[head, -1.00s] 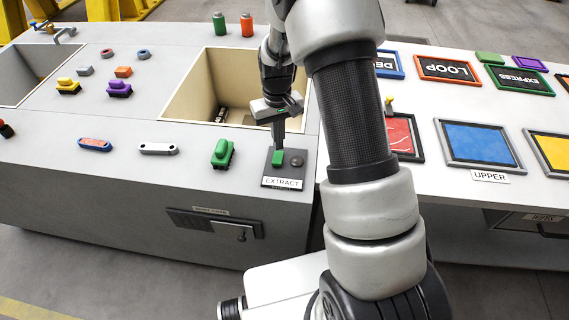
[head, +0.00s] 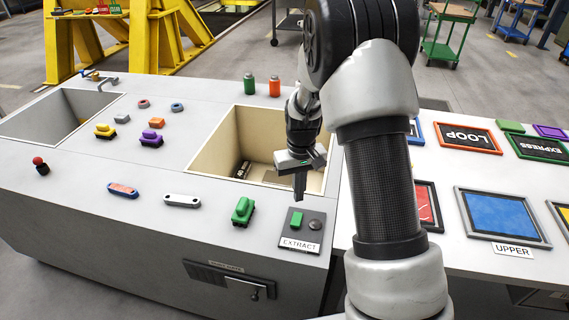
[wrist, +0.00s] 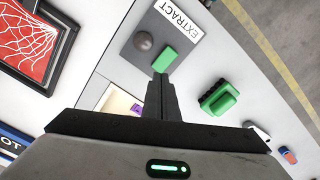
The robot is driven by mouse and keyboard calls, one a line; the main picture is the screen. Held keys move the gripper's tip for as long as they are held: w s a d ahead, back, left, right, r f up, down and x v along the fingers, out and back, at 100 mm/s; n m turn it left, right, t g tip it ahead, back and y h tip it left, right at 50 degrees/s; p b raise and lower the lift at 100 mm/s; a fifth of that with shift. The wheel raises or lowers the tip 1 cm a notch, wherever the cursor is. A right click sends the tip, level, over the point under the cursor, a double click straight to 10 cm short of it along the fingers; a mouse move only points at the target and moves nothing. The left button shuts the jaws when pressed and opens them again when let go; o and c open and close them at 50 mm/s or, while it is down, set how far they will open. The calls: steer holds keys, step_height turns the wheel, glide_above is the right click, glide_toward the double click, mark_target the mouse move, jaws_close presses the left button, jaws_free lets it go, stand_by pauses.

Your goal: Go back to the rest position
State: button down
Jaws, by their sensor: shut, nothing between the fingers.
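My gripper (head: 299,190) is shut and empty. In the head view it hangs above the front right edge of the cream-walled bin, just behind the EXTRACT panel. The dark EXTRACT panel (head: 301,232) carries a green button (head: 297,219) and a dark round knob (head: 315,225). In the wrist view the shut fingers (wrist: 162,84) point toward the green button (wrist: 166,59), and the dark knob (wrist: 143,41) lies beside it. In the head view the fingertips are apart from the button. My arm hides part of the boards on the right.
The cream bin (head: 215,143) lies open under my gripper. A green block (head: 243,210) sits left of the panel. Green and orange cylinders (head: 249,84) stand behind the bin. Framed boards, including a blue one (head: 497,217), lie at right. A yellow frame (head: 60,50) stands behind.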

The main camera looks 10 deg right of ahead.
steer(key=shift+r, duration=0.1)
steer(key=s+r+t+p, duration=0.1)
steer(key=s+r+p, duration=0.15)
steer(key=r, duration=1.05)
steer(key=s+r+m+t+p, duration=0.1)
steer(key=s+r+t+p, duration=0.3)
steer(key=s+r, duration=1.5)
steer(key=s, duration=0.3)
steer(key=shift+s+r+t, duration=0.3)
steer(key=shift+r, duration=0.1)
